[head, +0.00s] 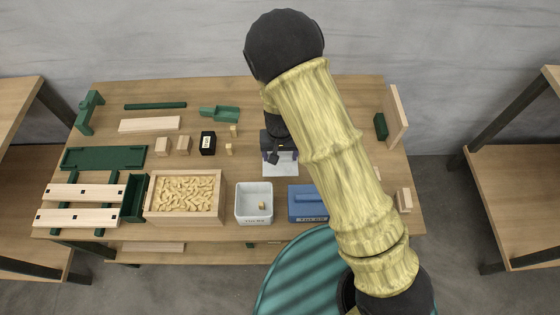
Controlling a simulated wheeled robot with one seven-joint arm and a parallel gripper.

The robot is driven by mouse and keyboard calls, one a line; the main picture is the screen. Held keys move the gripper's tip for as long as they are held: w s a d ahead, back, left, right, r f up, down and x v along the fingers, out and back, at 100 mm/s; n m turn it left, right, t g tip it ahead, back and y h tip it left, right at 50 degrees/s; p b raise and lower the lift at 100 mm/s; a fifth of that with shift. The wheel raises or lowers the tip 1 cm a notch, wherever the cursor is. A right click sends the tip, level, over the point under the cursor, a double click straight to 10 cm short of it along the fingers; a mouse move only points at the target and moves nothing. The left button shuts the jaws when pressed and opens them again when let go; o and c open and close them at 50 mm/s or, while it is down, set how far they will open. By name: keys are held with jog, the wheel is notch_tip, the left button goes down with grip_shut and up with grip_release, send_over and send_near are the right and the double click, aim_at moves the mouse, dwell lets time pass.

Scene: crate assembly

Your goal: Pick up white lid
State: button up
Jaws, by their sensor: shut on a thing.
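The white lid (285,168) is at the middle of the wooden table, to the right of the small wooden blocks. My dark gripper (273,158) is shut on it from above, and my arm comes in from the lower right. The gripper hides the back part of the lid. I cannot tell whether the lid touches the table or is a little above it. A white open box (243,216) stands in front of the lid, with a small wooden piece (262,205) inside and a label on its front.
A blue closed box (300,216) stands right of the white box, close to my arm. A wooden crate of packing pieces (149,208), green parts (104,158) and slatted boards (84,191) fill the left. A black labelled block (208,149) stands behind the crate.

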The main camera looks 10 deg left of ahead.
jog(key=shift+r, duration=1.2)
